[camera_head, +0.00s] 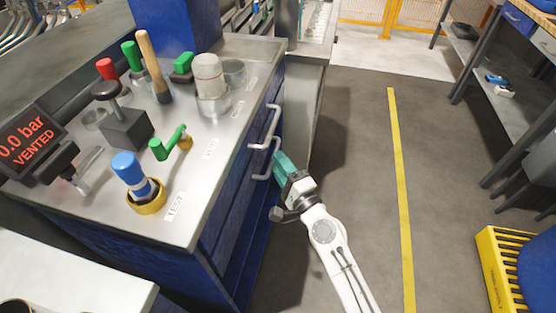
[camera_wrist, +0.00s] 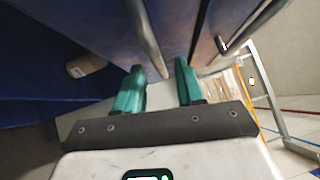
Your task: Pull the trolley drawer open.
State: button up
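The blue trolley (camera_head: 222,228) with a grey metal top (camera_head: 205,160) stands at the left in the head view. Two metal bar handles, an upper one (camera_head: 276,122) and a lower one (camera_head: 262,177), stick out from its right side. No drawer visibly stands out from that side. My gripper (camera_head: 281,162), with teal fingers, is at the lower handle. In the wrist view, the fingers of my gripper (camera_wrist: 160,80) are apart, with a metal handle bar (camera_wrist: 149,38) reaching into the gap between them. I cannot tell whether either finger touches the bar.
Floor with a yellow line (camera_head: 401,190) is clear to the right.

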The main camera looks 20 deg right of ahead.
jog(key=shift+w+a, duration=0.1)
jog(key=shift+w, duration=0.5)
grip_shut()
dwell(0.3)
